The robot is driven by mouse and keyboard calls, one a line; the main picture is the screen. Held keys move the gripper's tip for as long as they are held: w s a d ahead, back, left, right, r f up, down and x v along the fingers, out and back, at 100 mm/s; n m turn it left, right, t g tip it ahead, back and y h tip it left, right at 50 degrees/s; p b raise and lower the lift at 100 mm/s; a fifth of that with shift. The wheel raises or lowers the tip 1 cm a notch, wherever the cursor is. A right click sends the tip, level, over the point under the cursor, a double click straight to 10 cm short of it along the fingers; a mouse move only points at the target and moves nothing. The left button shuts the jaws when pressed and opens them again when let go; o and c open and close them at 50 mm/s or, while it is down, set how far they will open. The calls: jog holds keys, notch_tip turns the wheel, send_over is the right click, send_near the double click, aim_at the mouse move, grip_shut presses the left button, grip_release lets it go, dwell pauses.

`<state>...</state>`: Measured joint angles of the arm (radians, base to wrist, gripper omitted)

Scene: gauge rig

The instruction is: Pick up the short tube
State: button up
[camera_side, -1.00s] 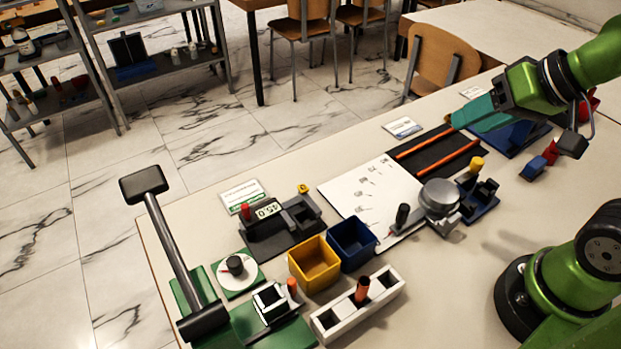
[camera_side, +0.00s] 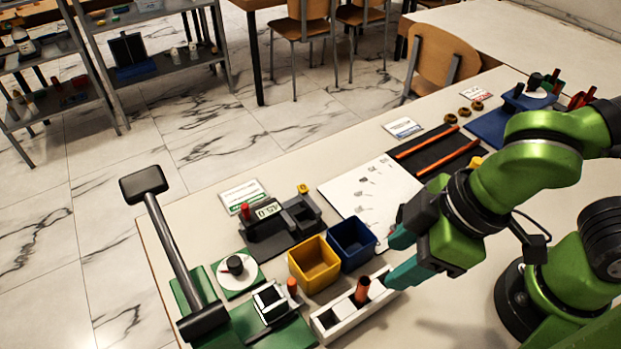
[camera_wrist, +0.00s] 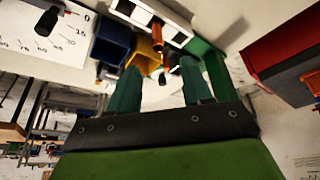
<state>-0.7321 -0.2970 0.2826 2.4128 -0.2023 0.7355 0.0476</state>
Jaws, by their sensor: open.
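A short orange-brown tube (camera_side: 362,289) stands upright in one slot of a white holder (camera_side: 330,322), near the front of the table in the side view. In the wrist view an orange piece that looks like this tube (camera_wrist: 182,38) shows beside the white holder (camera_wrist: 171,15). My gripper (camera_side: 398,257) is open and empty, with its teal fingers pointing left, to the right of the tube and apart from it. In the wrist view both fingers (camera_wrist: 160,75) are spread, with nothing between them.
A yellow bin (camera_side: 314,279) and a blue bin (camera_side: 352,258) stand just behind the holder. A green base with a long-handled black lever (camera_side: 172,240) is at the left. Two long orange rods (camera_side: 428,141) lie on a black mat farther back.

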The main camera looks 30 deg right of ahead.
aim_at(366, 282)
jog(key=x, duration=1.2)
jog(key=shift+w+d+f, duration=0.1)
jog(key=shift+w, duration=0.05)
grip_shut()
